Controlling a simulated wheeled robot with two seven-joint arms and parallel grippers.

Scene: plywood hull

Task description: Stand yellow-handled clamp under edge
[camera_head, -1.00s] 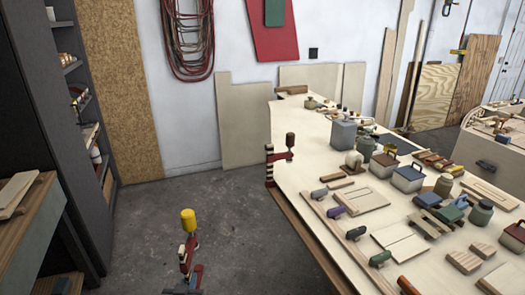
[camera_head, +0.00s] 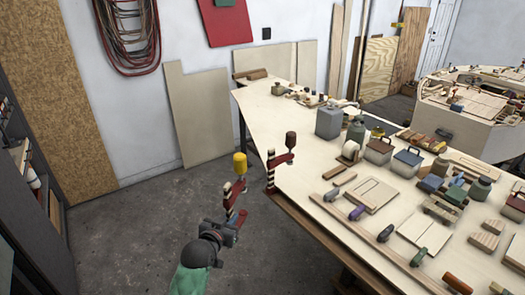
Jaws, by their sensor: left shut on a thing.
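The yellow-handled clamp (camera_head: 240,164) has a yellow knob on top and a red frame with a dark and pale striped bar. My left gripper (camera_head: 229,226) is shut on the lower part of this clamp and holds it upright over the floor, just left of the table edge. The table (camera_head: 259,108) has a pale top with a brown front edge. A similar clamp with a brown handle (camera_head: 291,141) stands at the table's left edge, a little right of the yellow-handled one. My right gripper is not in view.
Along the table's near edge lie a long wooden strip (camera_head: 358,232) and several small coloured planes. A grey canister (camera_head: 329,122) and lidded boxes stand further in. Bare concrete floor (camera_head: 130,240) is free to the left. Plywood sheets (camera_head: 205,115) lean on the wall.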

